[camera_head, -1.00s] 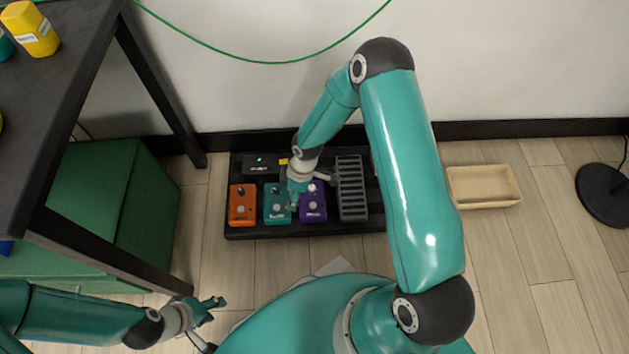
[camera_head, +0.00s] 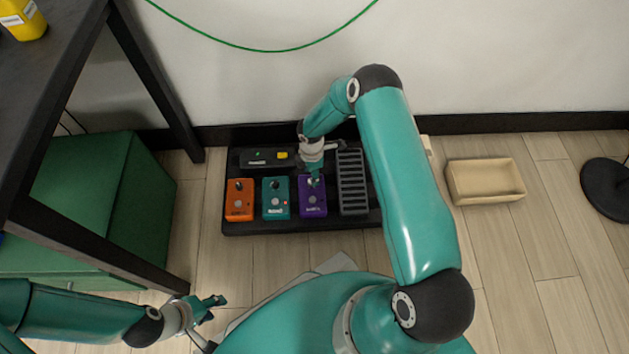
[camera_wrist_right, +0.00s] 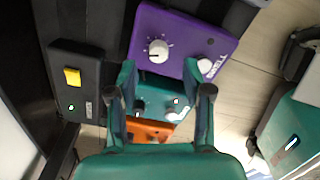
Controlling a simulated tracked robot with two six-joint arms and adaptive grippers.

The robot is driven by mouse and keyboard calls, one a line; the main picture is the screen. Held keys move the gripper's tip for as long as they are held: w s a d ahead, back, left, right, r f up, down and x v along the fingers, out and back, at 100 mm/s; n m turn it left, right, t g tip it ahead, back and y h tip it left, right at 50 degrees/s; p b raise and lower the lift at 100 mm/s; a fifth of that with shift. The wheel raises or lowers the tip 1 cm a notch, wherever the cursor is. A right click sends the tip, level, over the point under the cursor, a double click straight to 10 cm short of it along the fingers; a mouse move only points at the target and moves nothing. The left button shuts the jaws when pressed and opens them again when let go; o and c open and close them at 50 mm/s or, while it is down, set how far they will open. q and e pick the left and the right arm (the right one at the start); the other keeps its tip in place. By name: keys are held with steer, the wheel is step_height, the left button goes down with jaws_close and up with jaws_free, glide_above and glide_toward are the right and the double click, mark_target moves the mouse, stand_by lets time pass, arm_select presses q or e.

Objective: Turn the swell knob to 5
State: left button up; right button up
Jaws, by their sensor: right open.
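The purple pedal (camera_head: 312,205), lettered SWELL in the right wrist view (camera_wrist_right: 190,38), sits on the dark pedalboard. Its white knob (camera_wrist_right: 158,50) with a dark pointer line shows in the right wrist view, beside a white footswitch (camera_wrist_right: 206,66). I see no readable scale around the knob. My right gripper (camera_head: 314,180) is over the upper part of the purple pedal in the head view and partly hides the knob there. In the right wrist view its fingers (camera_wrist_right: 160,92) are apart and empty, with the knob ahead of them. My left gripper (camera_head: 208,308) is at lower left, away from the pedals.
Teal (camera_head: 276,205) and orange (camera_head: 239,208) pedals stand left of the purple one; a dark ribbed pedal (camera_head: 352,190) stands right. A black box with a yellow button (camera_head: 282,155) lies behind. A beige tray (camera_head: 488,198) sits on the floor at right.

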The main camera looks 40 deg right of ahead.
steer(key=shift+f+b, duration=0.65)
steer(key=shift+f, duration=1.65)
jaws_close()
